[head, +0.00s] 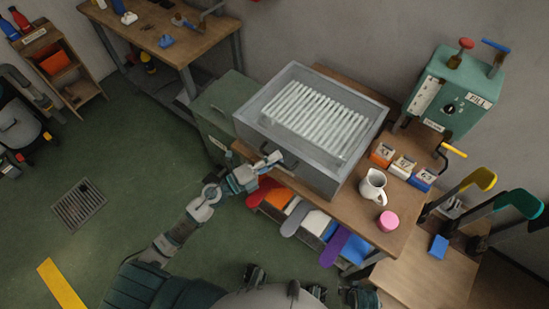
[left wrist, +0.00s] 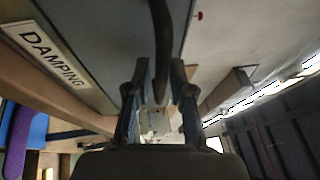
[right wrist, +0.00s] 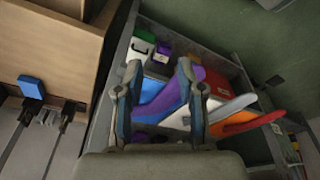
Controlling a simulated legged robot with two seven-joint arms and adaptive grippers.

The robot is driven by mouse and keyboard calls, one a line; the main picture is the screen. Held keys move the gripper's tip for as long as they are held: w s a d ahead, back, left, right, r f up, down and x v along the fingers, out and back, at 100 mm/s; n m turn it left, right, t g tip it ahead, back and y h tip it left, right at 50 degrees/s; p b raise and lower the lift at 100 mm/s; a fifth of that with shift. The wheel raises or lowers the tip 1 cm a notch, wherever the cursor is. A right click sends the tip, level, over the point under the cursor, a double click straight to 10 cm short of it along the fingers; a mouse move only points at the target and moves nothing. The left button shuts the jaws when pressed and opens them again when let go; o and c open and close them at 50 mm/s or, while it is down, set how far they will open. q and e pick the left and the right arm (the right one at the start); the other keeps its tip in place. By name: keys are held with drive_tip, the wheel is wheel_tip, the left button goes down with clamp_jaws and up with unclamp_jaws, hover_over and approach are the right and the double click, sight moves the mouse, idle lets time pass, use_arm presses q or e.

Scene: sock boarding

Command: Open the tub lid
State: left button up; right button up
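The grey tub (head: 350,170) sits on the wooden table, with pale slats (head: 315,118) showing inside its rim; I cannot tell whether a clear lid covers them. A dark curved handle (head: 290,162) is on its front side. My left gripper (head: 272,159) is at that handle. In the left wrist view the dark handle bar (left wrist: 162,45) passes between the spread fingers of my left gripper (left wrist: 156,95), with gaps beside it. The tub's front carries a "DAMPING" label (left wrist: 48,52). My right gripper (right wrist: 160,85) is open and empty above coloured boards.
A white jug (head: 373,186), a pink round item (head: 388,221) and small labelled boxes (head: 403,166) stand right of the tub. A green machine (head: 455,95) is at the back right. Coloured boards (head: 335,246) stick out below the table's front edge. The green floor at left is mostly clear.

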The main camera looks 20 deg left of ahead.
use_arm(q)
drive_tip(key=shift+w+d, duration=0.1)
drive_tip(key=shift+w, duration=0.05)
drive_tip(key=shift+c, duration=0.2)
clamp_jaws()
drive_tip(key=shift+r, duration=0.1)
